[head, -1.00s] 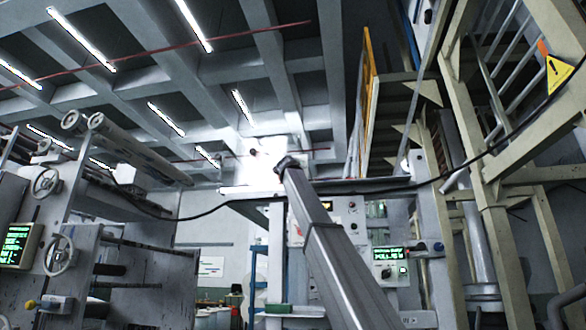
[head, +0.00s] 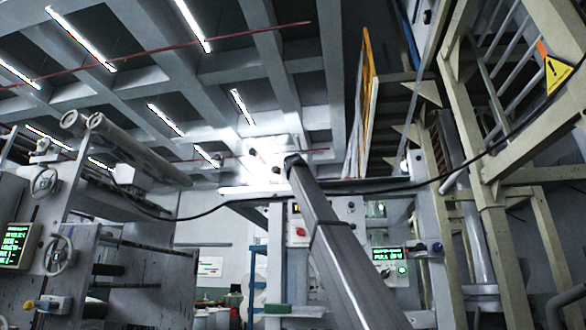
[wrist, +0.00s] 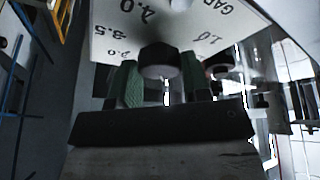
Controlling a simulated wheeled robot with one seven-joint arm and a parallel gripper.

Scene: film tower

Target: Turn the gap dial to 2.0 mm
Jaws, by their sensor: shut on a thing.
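In the wrist view my gripper (wrist: 160,84) has its two green-padded fingers on either side of a dark round knob (wrist: 158,62), shut on it. I cannot make out a pointer or the dial's setting. In the head view my arm reaches up to a brightly lit white panel (head: 272,158); glare and the arm hide the gripper's grip there.
A second dark round knob (wrist: 218,65) is close right of the gripper in the wrist view. In the head view a black cable (head: 400,187) crosses the view, a green display (head: 387,254) is right of my arm, and a beige stair frame (head: 470,120) stands at right.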

